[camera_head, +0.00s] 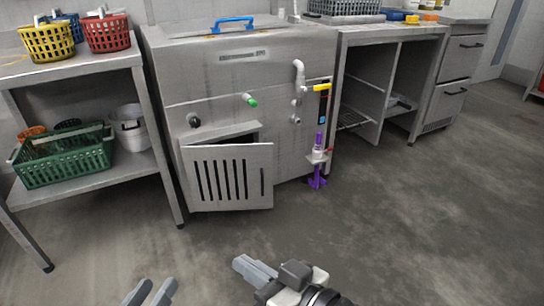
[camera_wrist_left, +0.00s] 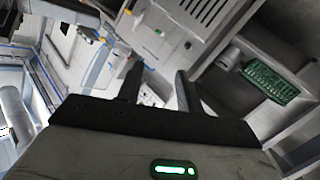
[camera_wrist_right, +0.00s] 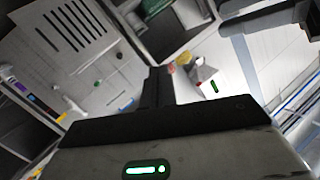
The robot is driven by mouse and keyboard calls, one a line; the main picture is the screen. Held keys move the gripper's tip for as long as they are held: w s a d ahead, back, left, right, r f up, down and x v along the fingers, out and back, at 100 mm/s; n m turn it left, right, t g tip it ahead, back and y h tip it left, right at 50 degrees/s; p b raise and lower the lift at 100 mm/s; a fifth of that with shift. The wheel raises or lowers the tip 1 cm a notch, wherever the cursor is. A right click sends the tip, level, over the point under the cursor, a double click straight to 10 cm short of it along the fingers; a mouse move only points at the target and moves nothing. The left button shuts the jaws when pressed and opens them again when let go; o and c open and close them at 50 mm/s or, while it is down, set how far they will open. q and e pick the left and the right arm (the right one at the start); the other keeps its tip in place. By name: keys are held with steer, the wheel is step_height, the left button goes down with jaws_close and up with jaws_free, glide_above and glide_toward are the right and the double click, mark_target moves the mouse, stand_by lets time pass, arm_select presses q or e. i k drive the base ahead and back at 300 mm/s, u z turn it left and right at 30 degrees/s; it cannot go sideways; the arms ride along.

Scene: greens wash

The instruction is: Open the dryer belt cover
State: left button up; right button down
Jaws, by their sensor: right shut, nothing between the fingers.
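The dryer belt cover (camera_head: 232,177) is a slotted grey metal panel low on the front of the steel machine (camera_head: 245,75). It stands out from the machine front, partly open, with a dark gap above its top edge. A small upright handle (camera_head: 262,182) is near its right edge. The slotted panel also shows in the right wrist view (camera_wrist_right: 70,25) and in the left wrist view (camera_wrist_left: 205,10). My left gripper (camera_head: 151,291) is open and empty at the bottom of the head view. My right gripper (camera_head: 254,269) is shut and empty, in front of the cover and apart from it.
A steel table (camera_head: 75,72) with red, yellow and blue baskets stands left; a green crate (camera_head: 65,160) is on its lower shelf. A purple device (camera_head: 317,175) stands at the machine's right corner. The floor (camera_head: 400,220) in front and to the right is clear.

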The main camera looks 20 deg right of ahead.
mark_target(223, 178)
steer(key=z, duration=0.45)
steer(key=i, duration=1.25)
steer(key=u, duration=0.55)
